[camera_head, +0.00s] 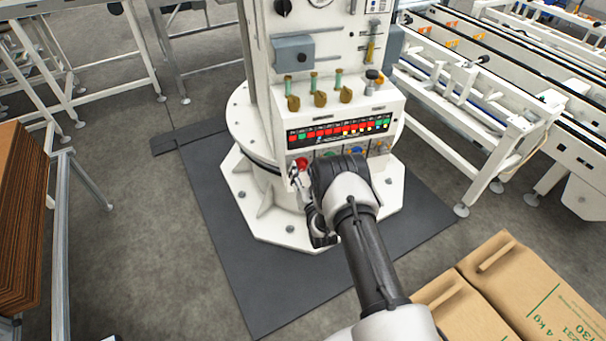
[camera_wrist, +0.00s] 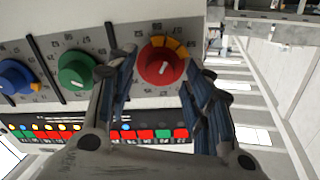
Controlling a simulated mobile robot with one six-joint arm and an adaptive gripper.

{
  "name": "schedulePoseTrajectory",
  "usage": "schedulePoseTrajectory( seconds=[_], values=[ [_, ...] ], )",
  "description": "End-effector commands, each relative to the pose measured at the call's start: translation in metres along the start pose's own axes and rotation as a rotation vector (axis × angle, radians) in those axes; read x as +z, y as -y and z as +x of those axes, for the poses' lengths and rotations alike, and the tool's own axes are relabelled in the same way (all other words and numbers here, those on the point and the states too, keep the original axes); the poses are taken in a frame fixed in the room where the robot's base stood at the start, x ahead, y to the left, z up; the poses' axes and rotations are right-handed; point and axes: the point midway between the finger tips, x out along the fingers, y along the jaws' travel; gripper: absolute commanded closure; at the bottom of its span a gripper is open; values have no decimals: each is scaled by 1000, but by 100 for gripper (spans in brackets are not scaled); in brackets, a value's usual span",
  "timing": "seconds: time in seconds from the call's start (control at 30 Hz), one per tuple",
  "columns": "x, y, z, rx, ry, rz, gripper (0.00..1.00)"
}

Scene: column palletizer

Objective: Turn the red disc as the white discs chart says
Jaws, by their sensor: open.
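The red disc (camera_wrist: 160,64) is a round knob with a short white mark, on a light panel, with a numbered scale and an orange arc around its upper edge in the wrist view. In the head view the red disc (camera_head: 301,163) shows at the panel's left end. My gripper (camera_wrist: 158,55) is open, one finger on each side of the red disc; I cannot tell whether either touches it. In the head view my gripper (camera_head: 302,182) is partly hidden by my arm. A strip of coloured cells (camera_head: 340,131) runs above the discs; its print is too small to read.
A green disc (camera_wrist: 76,70) and a blue disc (camera_wrist: 15,77) sit along the same panel. Levers (camera_head: 319,97) stand above the coloured strip. Cardboard boxes (camera_head: 530,285) lie at lower right, and a conveyor (camera_head: 480,110) stands to the right.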

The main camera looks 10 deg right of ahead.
Motion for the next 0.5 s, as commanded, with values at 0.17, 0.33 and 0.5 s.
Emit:
schedulePoseTrajectory(
  seconds=[0.17,0.33,0.5],
  values=[
    [0,0,4,0,0,0,53],
    [0,0,4,0,0,0,54],
    [0,0,4,0,0,0,65]
  ],
)
